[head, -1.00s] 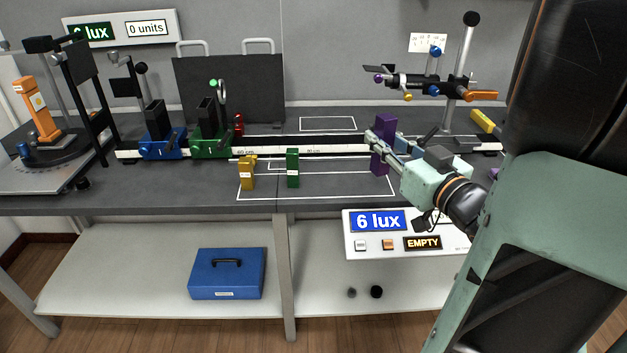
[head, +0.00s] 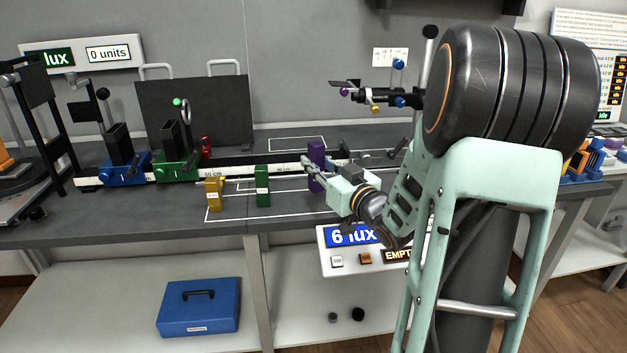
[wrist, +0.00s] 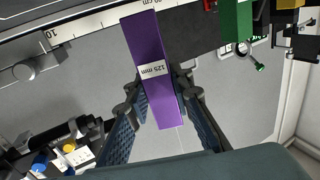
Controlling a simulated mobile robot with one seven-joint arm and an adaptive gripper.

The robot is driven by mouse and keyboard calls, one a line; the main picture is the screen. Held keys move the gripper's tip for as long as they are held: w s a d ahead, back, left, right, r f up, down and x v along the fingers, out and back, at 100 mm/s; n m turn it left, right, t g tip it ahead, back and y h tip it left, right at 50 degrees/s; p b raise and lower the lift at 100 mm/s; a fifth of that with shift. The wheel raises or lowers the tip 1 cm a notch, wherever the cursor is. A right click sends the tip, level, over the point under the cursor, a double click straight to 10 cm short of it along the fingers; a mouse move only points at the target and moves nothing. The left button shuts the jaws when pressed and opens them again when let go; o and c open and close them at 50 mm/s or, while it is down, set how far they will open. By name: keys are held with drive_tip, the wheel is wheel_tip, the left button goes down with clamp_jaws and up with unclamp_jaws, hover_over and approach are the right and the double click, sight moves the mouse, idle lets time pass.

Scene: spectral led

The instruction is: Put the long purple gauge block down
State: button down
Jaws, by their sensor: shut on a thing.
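The long purple gauge block (head: 317,160) is upright between the fingers of my gripper (head: 318,174), at the front side of the white scale rail. In the wrist view the purple block (wrist: 148,50) carries a white "125 mm" label, and my gripper (wrist: 158,93) has a dark finger on each side of it. Whether the block's lower end touches the bench (head: 120,213) cannot be told, as the gripper partly hides it. White outlines on the bench top lie around and left of the block.
A green block (head: 262,186) and a yellow block (head: 214,193) stand left of my gripper. Green (head: 176,165) and blue (head: 123,170) carriages sit on the rail (head: 240,170). A clamp stand (head: 425,75) rises behind right.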

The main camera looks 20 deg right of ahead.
drive_tip(key=shift+w+f+b, duration=0.2)
drive_tip(key=shift+f+b, duration=0.25)
drive_tip(key=shift+f, duration=0.5)
drive_tip(key=shift+w+f+b, duration=0.15)
drive_tip(key=shift+f+b, duration=0.25)
drive_tip(key=shift+f, duration=0.5)
drive_tip(key=shift+f, duration=0.1)
drive_tip(key=shift+f, duration=0.15)
drive_tip(key=c, duration=1.7)
unclamp_jaws()
drive_tip(key=shift+s+r, duration=0.25)
drive_tip(key=shift+s, duration=0.05)
drive_tip(key=s, duration=0.3)
drive_tip(key=s+p, duration=0.1)
drive_tip(key=s, duration=0.3)
drive_tip(key=s+d, duration=0.1)
drive_tip(key=s, duration=0.3)
drive_tip(key=shift+s+d+p, duration=0.1)
drive_tip(key=shift+s+p, duration=0.1)
drive_tip(key=shift+p, duration=0.2)
